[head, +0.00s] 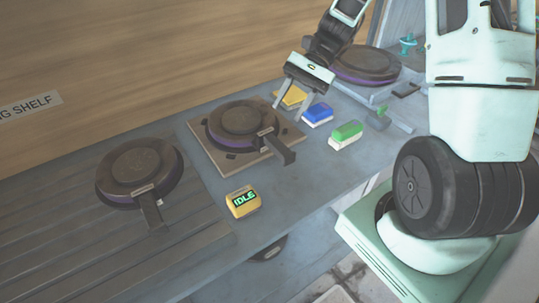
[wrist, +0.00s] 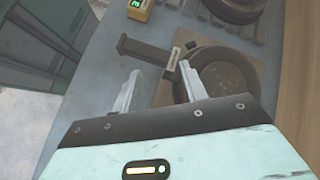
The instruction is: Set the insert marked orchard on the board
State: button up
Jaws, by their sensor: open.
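Three round dark inserts with handles show in the head view. One insert (head: 240,119) rests on a square brown board (head: 207,154) in the middle, its handle pointing to the lower right. Another insert (head: 138,166) lies at the left on a grooved surface, and a third (head: 365,62) is at the back right. Their small labels are too small to read, so I cannot tell which is marked orchard. My gripper (head: 290,108) is open and empty, above the counter by the board's back right corner. In the wrist view, the middle insert (wrist: 222,76) lies beyond my fingers.
Yellow (head: 292,97), blue (head: 317,115) and green (head: 346,133) blocks stand right of the board. A grey tool (head: 396,119) lies farther right.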

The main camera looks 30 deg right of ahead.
jog(key=s+a+r+n+t+h, duration=0.2)
jog(key=s+a+n+h, duration=0.6)
jog(key=s+a+n, duration=1)
jog(key=s+a+r, duration=0.1)
jog(key=a+r, duration=0.1)
jog(key=a, duration=0.1)
jog(key=shift+a+n+h, duration=0.25)
jog(key=shift+n+h, duration=0.05)
jog(key=shift+n, duration=0.1)
